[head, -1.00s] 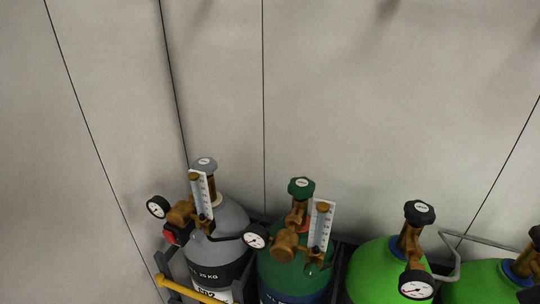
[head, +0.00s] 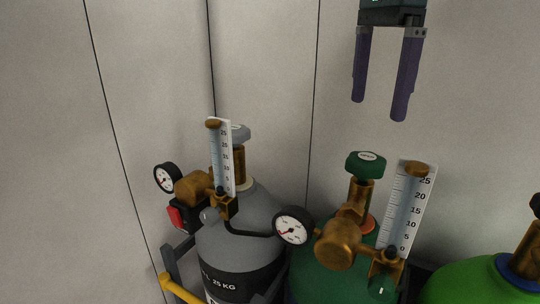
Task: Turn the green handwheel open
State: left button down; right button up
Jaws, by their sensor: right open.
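The green handwheel (head: 366,165) sits on top of the brass valve of the dark green cylinder (head: 318,278), right of the middle in the head view. My right gripper (head: 382,108) hangs in from the top, with two purple fingers pointing down. It is open and empty. In the picture its fingertips are above the green handwheel, apart from it. My left gripper is not in view.
A brass regulator with a round gauge (head: 293,226) and a flowmeter scale (head: 406,209) stand close around the green handwheel. A grey cylinder (head: 240,229) with its own grey handwheel (head: 240,132) is at left. A bright green cylinder (head: 480,283) is at right. A panelled wall stands behind.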

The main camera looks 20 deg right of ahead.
aim_at(367, 156)
jog(key=shift+f, duration=0.3)
notch_tip(367, 156, down, 8)
jog(key=shift+s+r+p, duration=0.1)
jog(key=shift+r+p, duration=0.1)
jog(key=shift+p, duration=1.05)
jog(key=shift+f, duration=0.75)
jog(key=c, duration=1.3)
